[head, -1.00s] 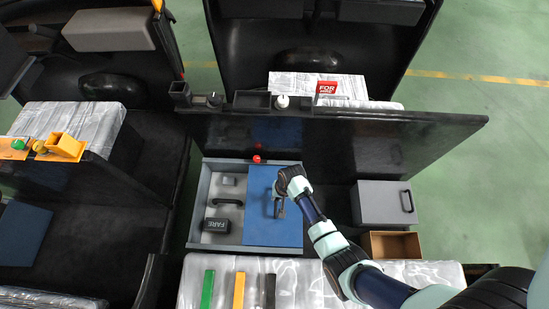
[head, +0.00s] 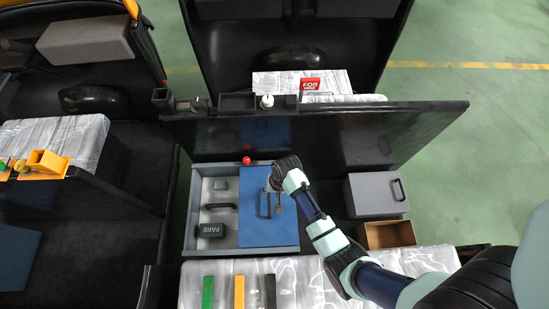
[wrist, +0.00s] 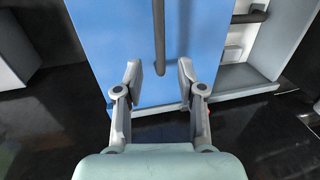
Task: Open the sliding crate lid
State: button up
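The grey crate (head: 190,218) stands on the black floor with its blue sliding lid (head: 268,228) over its right part; the left part is uncovered. The lid has a dark bar handle (head: 263,206), also seen in the wrist view (wrist: 158,32). My gripper (head: 273,200) is over the right side of the lid, close to the handle. In the wrist view my gripper (wrist: 160,68) is open and empty, its two fingers spread to either side of the handle's near end. I cannot tell if they touch the lid.
A dark "FARE" block (head: 211,230) and a dark handle (head: 219,206) show in the crate's open part. A black panel (head: 340,140) rises behind. A grey box (head: 375,195) and an open brown box (head: 388,234) stand to the right. Colored bars (head: 239,292) lie in front.

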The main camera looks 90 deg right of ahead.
notch_tip(320, 180, up, 7)
jog(key=s, duration=0.1)
jog(key=shift+s+f, duration=0.15)
jog(key=shift+f, duration=0.05)
dwell(0.4)
